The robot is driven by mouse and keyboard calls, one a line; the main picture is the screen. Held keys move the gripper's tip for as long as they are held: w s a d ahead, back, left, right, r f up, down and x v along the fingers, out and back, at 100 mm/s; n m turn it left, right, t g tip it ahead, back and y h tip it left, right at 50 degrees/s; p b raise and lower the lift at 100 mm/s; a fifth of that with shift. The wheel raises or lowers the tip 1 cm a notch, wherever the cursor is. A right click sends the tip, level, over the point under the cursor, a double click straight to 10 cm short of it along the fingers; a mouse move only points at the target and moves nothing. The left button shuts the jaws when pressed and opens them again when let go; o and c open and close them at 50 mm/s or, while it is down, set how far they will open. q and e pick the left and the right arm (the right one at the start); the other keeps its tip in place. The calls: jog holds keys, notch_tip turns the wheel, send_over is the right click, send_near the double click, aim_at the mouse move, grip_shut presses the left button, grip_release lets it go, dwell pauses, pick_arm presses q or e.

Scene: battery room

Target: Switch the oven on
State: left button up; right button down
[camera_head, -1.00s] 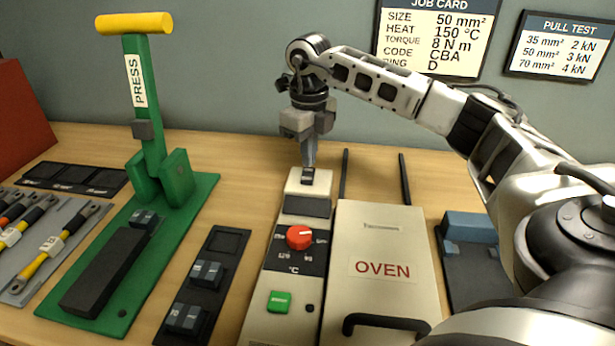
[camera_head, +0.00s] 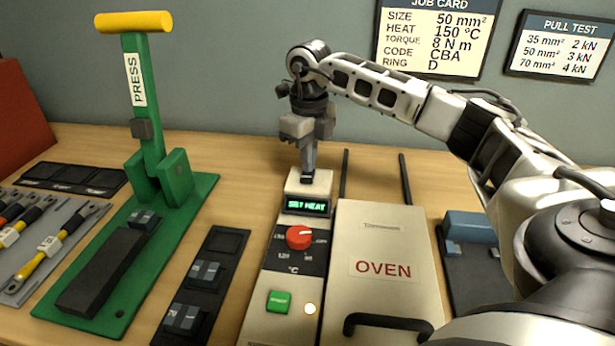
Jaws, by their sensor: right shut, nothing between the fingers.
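The oven (camera_head: 375,235) is a cream box with a red OVEN label and a dark front handle. Its control panel (camera_head: 262,318) stands on its left side. On the panel, the display (camera_head: 306,206) is lit green and reads SET HEAT. Below it are a red dial (camera_head: 299,237), a green button (camera_head: 279,302) and a small glowing lamp (camera_head: 310,309). A dark switch (camera_head: 306,178) sits at the panel's far end. My right gripper (camera_head: 307,170) is shut, points down, and its fingertips are at the switch, partly hiding it. My left gripper is not in view.
A green press (camera_head: 190,230) with a yellow-topped lever stands to the left. A dark tray (camera_head: 228,243) with small blocks lies between press and panel. A blue block (camera_head: 468,228) is right of the oven.

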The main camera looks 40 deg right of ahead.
jog(key=shift+f, duration=0.25)
jog(key=shift+s, duration=0.1)
jog(key=shift+r+p, duration=0.85)
jog(key=shift+r, duration=0.05)
notch_tip(320, 180, up, 3)
jog(key=shift+f+p, duration=0.1)
jog(key=shift+p, duration=1.1)
notch_tip(320, 180, up, 3)
jog(key=shift+f+p, duration=0.2)
jog(key=shift+p, duration=0.9)
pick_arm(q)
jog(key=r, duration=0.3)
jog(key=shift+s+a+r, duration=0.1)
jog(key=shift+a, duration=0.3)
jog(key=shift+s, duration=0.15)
pick_arm(e)
jog(key=shift+f, duration=0.1)
